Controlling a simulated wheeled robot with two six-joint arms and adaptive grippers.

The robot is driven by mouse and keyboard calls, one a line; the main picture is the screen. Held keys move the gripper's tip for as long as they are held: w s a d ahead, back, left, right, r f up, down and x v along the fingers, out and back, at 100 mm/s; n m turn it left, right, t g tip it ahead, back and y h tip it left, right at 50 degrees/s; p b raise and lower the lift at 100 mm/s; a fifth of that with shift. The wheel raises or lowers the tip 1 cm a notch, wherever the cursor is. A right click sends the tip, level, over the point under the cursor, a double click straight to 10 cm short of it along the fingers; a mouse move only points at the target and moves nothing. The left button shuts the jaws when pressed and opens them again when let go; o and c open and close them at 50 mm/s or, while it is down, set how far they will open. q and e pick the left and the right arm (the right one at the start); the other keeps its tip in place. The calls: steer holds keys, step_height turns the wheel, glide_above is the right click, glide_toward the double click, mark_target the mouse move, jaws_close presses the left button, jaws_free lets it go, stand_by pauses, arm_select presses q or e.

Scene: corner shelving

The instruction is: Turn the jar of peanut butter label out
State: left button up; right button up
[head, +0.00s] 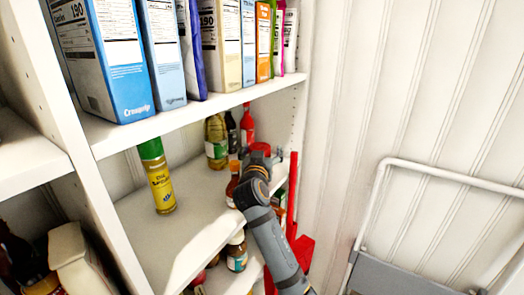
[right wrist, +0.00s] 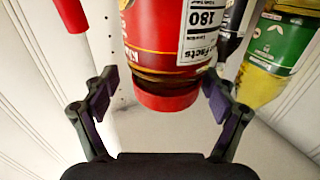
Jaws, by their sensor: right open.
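A jar with a red label and red lid, which I take for the peanut butter jar (right wrist: 150,35), is large in the right wrist view, lid downward in that picture. Its white nutrition panel, marked 180, faces partly toward the wrist camera; the front of the label is turned away. My right gripper (right wrist: 161,88) is open, with its fingers apart on either side of the jar's lid end. In the head view my right gripper (head: 262,155) reaches onto the middle shelf, where a bit of red lid (head: 259,147) shows and the arm hides the rest. My left gripper is not in view.
Bottles (head: 216,142) stand behind the gripper, and a green-capped yellow bottle (head: 157,176) stands left on the middle shelf. Boxes (head: 108,60) fill the shelf above. A red upright object (head: 293,195) stands right of the arm.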

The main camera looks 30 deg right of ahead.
steer(key=shift+f, duration=0.1)
step_height(320, 180, up, 10)
steer(key=shift+r, duration=0.1)
stand_by(0.4)
